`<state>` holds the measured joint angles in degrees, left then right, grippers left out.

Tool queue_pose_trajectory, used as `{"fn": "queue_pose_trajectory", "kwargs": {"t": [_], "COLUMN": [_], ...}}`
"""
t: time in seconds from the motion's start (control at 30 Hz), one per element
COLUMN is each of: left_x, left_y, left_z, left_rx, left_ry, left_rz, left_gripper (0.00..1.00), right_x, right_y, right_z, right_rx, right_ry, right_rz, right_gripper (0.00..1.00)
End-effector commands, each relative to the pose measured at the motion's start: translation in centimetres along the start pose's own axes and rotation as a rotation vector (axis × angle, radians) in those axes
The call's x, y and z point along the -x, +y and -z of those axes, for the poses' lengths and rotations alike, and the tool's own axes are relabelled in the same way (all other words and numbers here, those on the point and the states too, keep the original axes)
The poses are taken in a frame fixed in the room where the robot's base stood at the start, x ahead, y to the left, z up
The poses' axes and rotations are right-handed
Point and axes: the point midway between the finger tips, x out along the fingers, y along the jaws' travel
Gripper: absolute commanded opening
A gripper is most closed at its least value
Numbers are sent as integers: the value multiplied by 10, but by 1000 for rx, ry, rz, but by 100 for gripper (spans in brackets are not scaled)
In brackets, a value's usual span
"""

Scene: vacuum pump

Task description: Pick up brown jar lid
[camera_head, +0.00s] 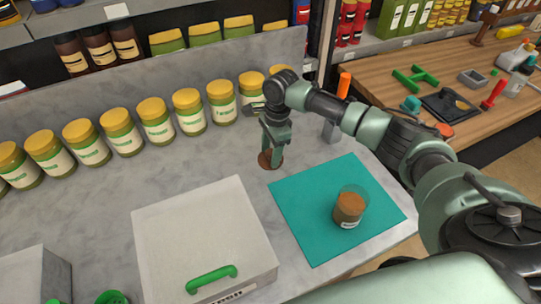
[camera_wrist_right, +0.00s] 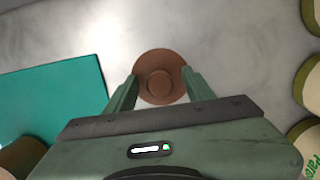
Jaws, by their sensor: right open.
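The brown jar lid (camera_head: 266,160) lies on the grey counter, just left of the teal mat's upper corner in the head view. It is round with a raised knob, and in the right wrist view the lid (camera_wrist_right: 160,78) sits between the fingertips. My right gripper (camera_head: 271,156) reaches down over it with its fingers apart, one on each side; in the wrist view the gripper (camera_wrist_right: 160,86) is open around the lid. I cannot tell whether the fingers touch it. A glass jar with brown contents (camera_head: 349,207) stands on the teal mat (camera_head: 312,240). My left gripper is not in view.
A row of green jars with yellow lids (camera_head: 156,121) stands along the back of the counter, close behind my right gripper. A white box with a green handle (camera_head: 200,232) stands at the front. A wooden table with tools (camera_head: 440,75) is at the right.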

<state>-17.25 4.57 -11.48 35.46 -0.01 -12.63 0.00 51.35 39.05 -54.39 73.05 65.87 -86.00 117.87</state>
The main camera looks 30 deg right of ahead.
Motion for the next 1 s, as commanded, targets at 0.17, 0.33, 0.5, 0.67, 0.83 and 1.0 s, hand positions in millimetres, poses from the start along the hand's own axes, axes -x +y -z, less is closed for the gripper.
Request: {"fn": "queue_pose_trajectory", "kwargs": {"t": [0.17,0.33,0.5,0.67,0.83,1.0], "left_x": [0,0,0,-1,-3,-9], "left_y": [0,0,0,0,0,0], "left_z": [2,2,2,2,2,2], "left_rx": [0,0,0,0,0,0], "left_ry": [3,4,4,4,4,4], "left_rz": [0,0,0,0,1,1], "left_gripper": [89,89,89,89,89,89], "right_x": [0,0,0,2,14,43], "right_y": [0,0,0,0,-1,-1], "right_z": [0,0,0,0,-1,-5], "right_rx": [0,0,0,0,0,1], "right_ry": [0,1,1,0,0,-1], "right_rz": [0,0,0,0,2,4], "right_gripper": [42,0,0,0,0,0]}}
